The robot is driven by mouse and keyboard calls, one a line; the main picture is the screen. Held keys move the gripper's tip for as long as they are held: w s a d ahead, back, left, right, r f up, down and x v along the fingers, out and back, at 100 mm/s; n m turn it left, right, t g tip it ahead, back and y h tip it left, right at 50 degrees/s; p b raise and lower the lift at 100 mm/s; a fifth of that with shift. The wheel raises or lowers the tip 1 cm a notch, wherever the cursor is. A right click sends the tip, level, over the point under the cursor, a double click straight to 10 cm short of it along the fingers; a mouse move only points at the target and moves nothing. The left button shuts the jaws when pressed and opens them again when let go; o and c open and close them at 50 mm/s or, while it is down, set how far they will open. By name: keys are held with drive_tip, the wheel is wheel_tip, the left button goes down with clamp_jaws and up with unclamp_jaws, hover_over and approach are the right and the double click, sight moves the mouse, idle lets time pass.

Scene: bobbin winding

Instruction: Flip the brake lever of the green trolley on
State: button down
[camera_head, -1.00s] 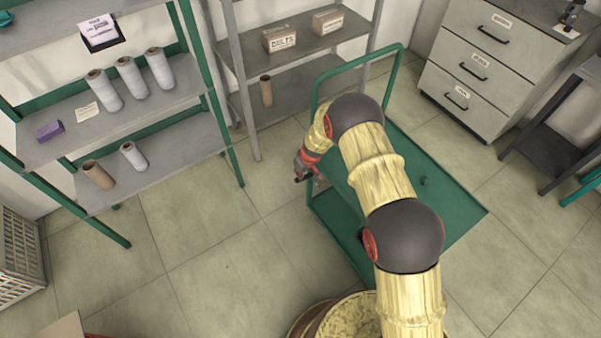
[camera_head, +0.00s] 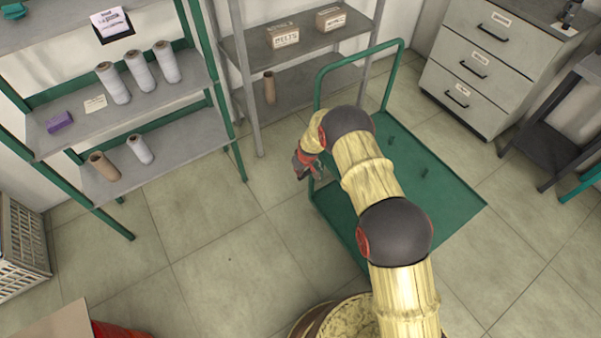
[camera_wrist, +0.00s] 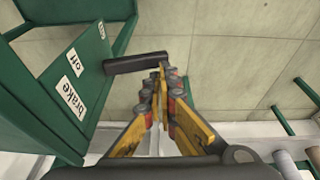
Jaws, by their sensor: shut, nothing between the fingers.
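The green trolley (camera_head: 455,205) stands on the floor beyond my arm, its handle frame at the back. In the wrist view its green side panel (camera_wrist: 47,68) carries white labels, one reading "off" (camera_wrist: 74,62) and one "brake" (camera_wrist: 71,99). A third small label (camera_wrist: 101,29) is too small to read. The black brake lever (camera_wrist: 135,63) sticks out from the panel to the right, starting near the "off" label. My gripper (camera_wrist: 162,82) is shut and empty, its tips close to the lever's outer end. Touching or apart cannot be told. In the head view my gripper (camera_head: 303,165) is beside the trolley's left edge.
Green-framed shelving (camera_head: 150,95) with cones and tubes stands at the left. A grey shelf (camera_head: 300,60) with boxes is behind the trolley. A drawer cabinet (camera_head: 480,65) stands at the back right. The floor (camera_head: 215,255) left of the trolley is clear.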

drive_tip(key=shift+a+f+b, duration=0.15)
drive_tip(key=shift+f+b, duration=0.3)
drive_tip(key=shift+f, duration=0.05)
drive_tip(key=shift+s+f, duration=0.1)
idle(0.3)
drive_tip(key=shift+a+r, duration=0.1)
drive_tip(key=shift+r, duration=0.35)
drive_tip(key=s+a+r+p, duration=0.2)
drive_tip(key=s+r+p, duration=0.2)
drive_tip(key=r, duration=0.7)
drive_tip(key=shift+s+a+r+p, duration=0.25)
drive_tip(key=shift+s+a+p, duration=0.05)
drive_tip(key=shift+s, duration=0.35)
